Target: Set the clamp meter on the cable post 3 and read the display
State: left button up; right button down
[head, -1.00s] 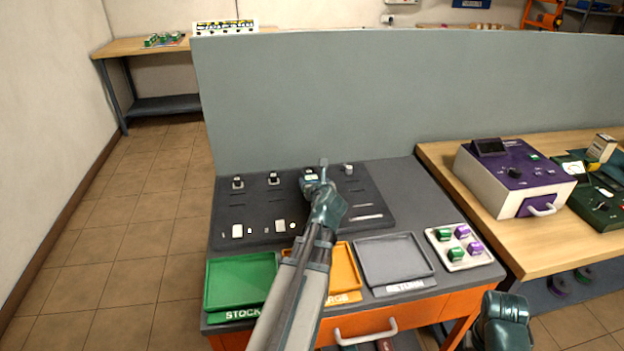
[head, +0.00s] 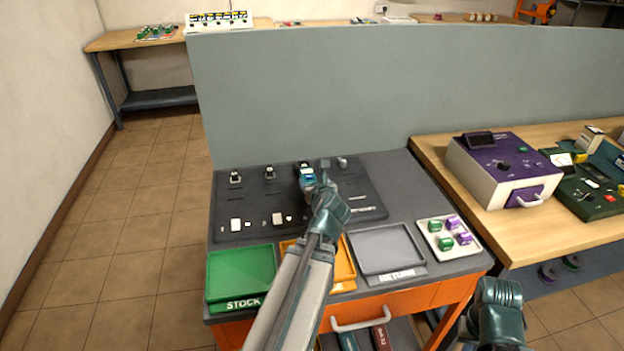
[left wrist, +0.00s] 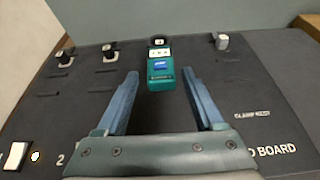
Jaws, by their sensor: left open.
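The teal clamp meter (head: 307,179) is at the third cable post (head: 304,165) from the left on the dark board. In the left wrist view the meter (left wrist: 160,72) has its head against the post, and a pale display with dark marks too small to read faces me. Whether its jaw encloses the post I cannot tell. My left gripper (left wrist: 160,80) is open, with its two blue fingers apart on either side of the meter's near end and a gap to each side. My right gripper (head: 499,300) is at the lower right, away from the board; its fingers are not clear.
Other posts stand on the board (head: 228,206), with one right of the meter (head: 342,162). A green tray (head: 240,272), an orange tray (head: 345,262) and a grey tray (head: 388,250) lie in front. A grey partition (head: 400,95) rises behind. A purple instrument (head: 505,165) stands right.

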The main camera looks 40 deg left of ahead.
pick_arm(q)
jog(key=shift+s+d+r, duration=0.2)
jog(key=shift+s+d, duration=0.05)
jog(key=shift+d, duration=0.05)
dwell(0.5)
